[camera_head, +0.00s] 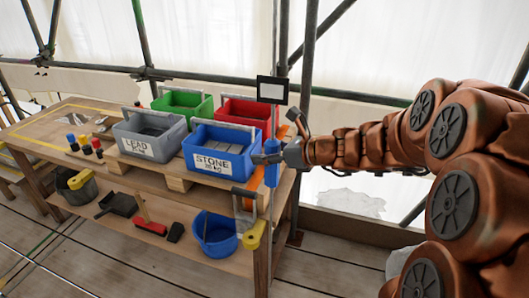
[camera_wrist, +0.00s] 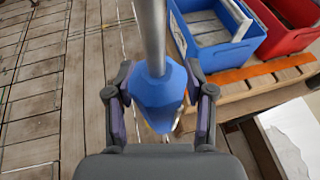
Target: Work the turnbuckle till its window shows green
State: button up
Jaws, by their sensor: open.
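The turnbuckle shows as a blue faceted body (camera_wrist: 158,97) on a grey upright rod (camera_wrist: 153,30) in the wrist view. In the head view the blue body (camera_head: 272,177) hangs on the thin rod at the table's right end. My gripper (camera_wrist: 160,85) is open, with one dark finger on each side of the blue body. Gaps show between fingers and body, so it is not gripped. In the head view my gripper (camera_head: 267,158) reaches in from the right at the blue body's upper part. I cannot make out a window or any green in it.
A wooden bench (camera_head: 70,112) carries a grey LEAD crate (camera_head: 148,150), a blue STONE crate (camera_head: 218,163), a green crate (camera_head: 200,106) and a red crate (camera_head: 243,112). A blank framed panel (camera_head: 272,90) stands above the rod. A yellow-handled item (camera_head: 252,238) hangs near its foot. Scaffold poles stand behind.

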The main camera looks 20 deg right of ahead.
jog(key=shift+w+a+f, duration=0.2)
jog(key=shift+w, duration=0.05)
jog(key=c, duration=1)
grip_shut()
jog(key=shift+r+n+g+p, duration=0.1)
jog(key=shift+n+g+p, duration=0.2)
jog(key=shift+p, duration=0.3)
jog(key=shift+s+a+n+g+y+p, duration=0.1)
jog(key=shift+s+n+g+y+p, duration=0.4)
jog(key=shift+n+g+p, duration=1.3)
jog(key=shift+s+a+n+g+y+p, duration=0.15)
jog(key=shift+s+n+g+y+p, duration=0.4)
jog(key=shift+n+g, duration=2.15)
jog(key=shift+s+a+n+g+y+p, duration=0.15)
jog(key=shift+n+g+y+p, duration=0.6)
jog(key=shift+n+g+p, duration=1.15)
jog(key=shift+s+d+n+g+b, duration=0.1)
jog(key=shift+n+g+b, duration=0.25)
jog(key=shift+g, duration=0.45)
